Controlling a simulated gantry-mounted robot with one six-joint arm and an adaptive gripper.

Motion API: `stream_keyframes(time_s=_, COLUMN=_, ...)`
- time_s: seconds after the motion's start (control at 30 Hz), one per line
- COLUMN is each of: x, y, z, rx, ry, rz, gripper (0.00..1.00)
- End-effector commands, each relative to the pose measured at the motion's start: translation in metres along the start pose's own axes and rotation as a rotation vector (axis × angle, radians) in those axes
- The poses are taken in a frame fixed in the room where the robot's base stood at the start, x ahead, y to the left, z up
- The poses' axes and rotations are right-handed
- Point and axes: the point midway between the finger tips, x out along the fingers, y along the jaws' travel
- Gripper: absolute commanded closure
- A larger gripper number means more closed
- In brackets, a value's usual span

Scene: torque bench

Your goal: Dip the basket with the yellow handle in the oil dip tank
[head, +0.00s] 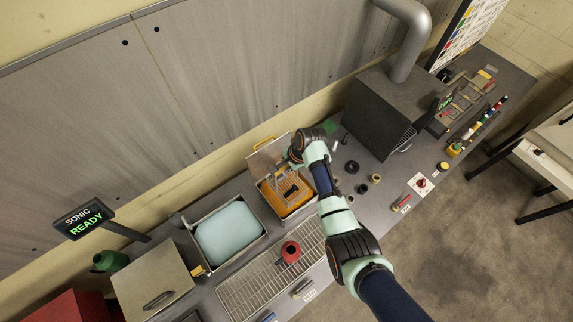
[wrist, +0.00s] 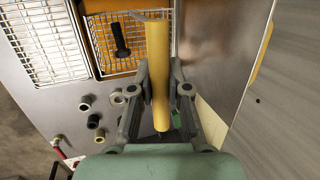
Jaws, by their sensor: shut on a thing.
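My gripper (wrist: 160,95) is shut on the yellow handle (wrist: 157,55) of a wire basket (wrist: 100,50). The basket holds a dark bolt-like part (wrist: 121,38). In the head view the basket (head: 291,188) is at the oil dip tank (head: 268,203), a metal tank with orange oil. Orange oil shows around and through the basket's mesh. How deep the basket sits in the oil I cannot tell. The tank's lid (head: 268,156) stands raised at the back. My gripper (head: 291,162) is at the tank's back right in the head view.
A tank of pale blue liquid (head: 262,222) is left of the oil tank. A wire rack (head: 240,297) in front carries a red part (head: 290,251). A dark oven-like box (head: 376,118) stands at the right. Several small rings (wrist: 93,121) lie on the bench beside the tank.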

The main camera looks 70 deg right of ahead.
Motion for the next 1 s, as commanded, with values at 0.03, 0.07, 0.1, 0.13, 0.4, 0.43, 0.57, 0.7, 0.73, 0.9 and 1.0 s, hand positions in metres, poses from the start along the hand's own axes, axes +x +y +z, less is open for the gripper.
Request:
stream_keyframes(time_s=0.03, x=0.01, y=0.002, z=-0.002, rx=0.0, ry=0.001, rz=-0.003, gripper=1.0)
stream_keyframes(time_s=0.07, x=0.013, y=0.003, z=-0.002, rx=0.0, ry=0.001, rz=-0.003, gripper=1.0)
stream_keyframes(time_s=0.1, x=0.017, y=0.004, z=-0.003, rx=0.0, ry=0.001, rz=-0.003, gripper=1.0)
stream_keyframes(time_s=0.13, x=0.02, y=0.005, z=-0.003, rx=0.0, ry=0.001, rz=-0.003, gripper=1.0)
stream_keyframes(time_s=0.4, x=0.045, y=0.013, z=-0.007, rx=0.0, ry=0.001, rz=-0.002, gripper=1.0)
stream_keyframes(time_s=0.43, x=0.049, y=0.015, z=-0.008, rx=0.0, ry=0.001, rz=-0.002, gripper=1.0)
stream_keyframes(time_s=0.57, x=0.062, y=0.019, z=-0.01, rx=0.0, ry=0.001, rz=-0.003, gripper=1.0)
stream_keyframes(time_s=0.7, x=0.077, y=0.023, z=-0.012, rx=0.0, ry=0.0, rz=-0.002, gripper=1.0)
stream_keyframes(time_s=0.73, x=0.08, y=0.024, z=-0.012, rx=0.0, ry=0.0, rz=-0.002, gripper=1.0)
stream_keyframes(time_s=0.9, x=0.097, y=0.029, z=-0.015, rx=0.0, ry=0.001, rz=-0.003, gripper=1.0)
stream_keyframes(time_s=1.0, x=0.106, y=0.032, z=-0.016, rx=0.0, ry=0.0, rz=-0.002, gripper=1.0)
